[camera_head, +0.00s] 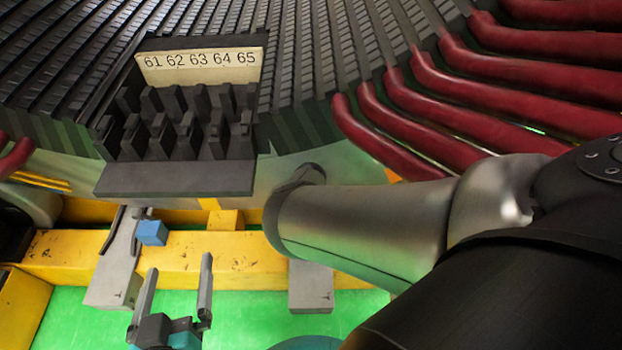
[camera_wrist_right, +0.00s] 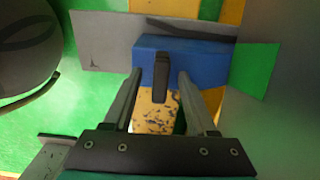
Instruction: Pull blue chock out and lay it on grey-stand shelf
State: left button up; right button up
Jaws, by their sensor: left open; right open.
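In the right wrist view, a blue chock (camera_wrist_right: 200,62) with an upright dark tab (camera_wrist_right: 160,78) sits against a grey stand (camera_wrist_right: 100,38). My right gripper (camera_wrist_right: 159,76) is open, with its fingertips on either side of the tab and a gap at each side. In the head view, a small blue block (camera_head: 152,232) rests by a grey stand (camera_head: 112,288) at the left; I cannot tell whether it is the same chock. My left gripper (camera_head: 179,264) is open and empty, below that block in the picture. My right gripper is hidden behind my right arm there.
A yellow beam (camera_head: 215,262) runs across under the stator. A black rack of dark blocks (camera_head: 175,180) with a plate numbered 61 to 65 (camera_head: 198,66) stands behind. Red coil ends (camera_head: 440,140) hang at the right. Another grey stand (camera_head: 311,288) is below my right arm.

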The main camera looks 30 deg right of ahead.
dwell(0.3)
grip_shut()
dwell(0.3)
dwell(1.0)
